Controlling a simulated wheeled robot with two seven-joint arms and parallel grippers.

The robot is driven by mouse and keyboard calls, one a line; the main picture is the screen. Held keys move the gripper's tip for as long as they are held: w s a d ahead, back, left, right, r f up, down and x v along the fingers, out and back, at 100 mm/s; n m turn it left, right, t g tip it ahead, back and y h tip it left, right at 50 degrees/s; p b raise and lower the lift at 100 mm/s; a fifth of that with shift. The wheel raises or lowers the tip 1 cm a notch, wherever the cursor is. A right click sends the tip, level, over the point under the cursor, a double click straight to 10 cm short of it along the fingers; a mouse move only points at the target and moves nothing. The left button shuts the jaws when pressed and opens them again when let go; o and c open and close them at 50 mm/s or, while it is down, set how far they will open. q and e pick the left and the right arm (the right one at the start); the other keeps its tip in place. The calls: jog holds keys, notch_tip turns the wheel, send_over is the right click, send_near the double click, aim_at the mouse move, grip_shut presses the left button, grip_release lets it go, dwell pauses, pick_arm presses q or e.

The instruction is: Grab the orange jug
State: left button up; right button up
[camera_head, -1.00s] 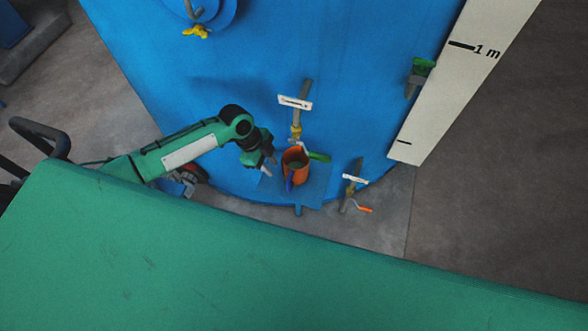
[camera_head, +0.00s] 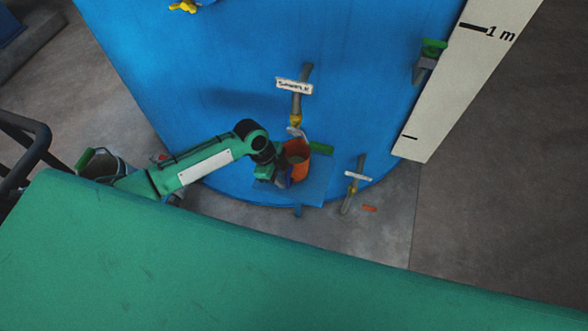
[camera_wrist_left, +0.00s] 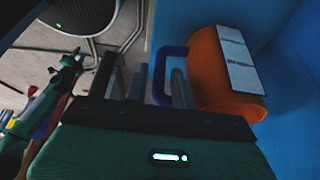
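The orange jug (camera_head: 297,158) stands upright on a small blue shelf (camera_head: 316,188) against the blue vessel, below the tap marked SAMPLE (camera_head: 297,105). My left gripper (camera_head: 278,178) is beside the jug, at its left front. In the left wrist view the jug (camera_wrist_left: 208,65) has a white label and a blue handle (camera_wrist_left: 160,70). There my left gripper (camera_wrist_left: 157,90) is open, its fingers either side of the handle with gaps showing. Whether a finger touches the handle or jug is unclear.
A green lever (camera_head: 320,147) juts out just right of the jug's top. A second labelled valve (camera_head: 354,178) stands lower right. A white scale board (camera_head: 440,90) rises at the right.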

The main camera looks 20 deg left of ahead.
pick_arm(q)
jog(key=b+x, duration=0.1)
jog(key=x, duration=0.1)
jog(key=shift+d+f, duration=0.1)
jog(key=shift+f, duration=0.2)
jog(key=shift+r, duration=0.1)
grip_shut()
jog(key=shift+r, duration=0.1)
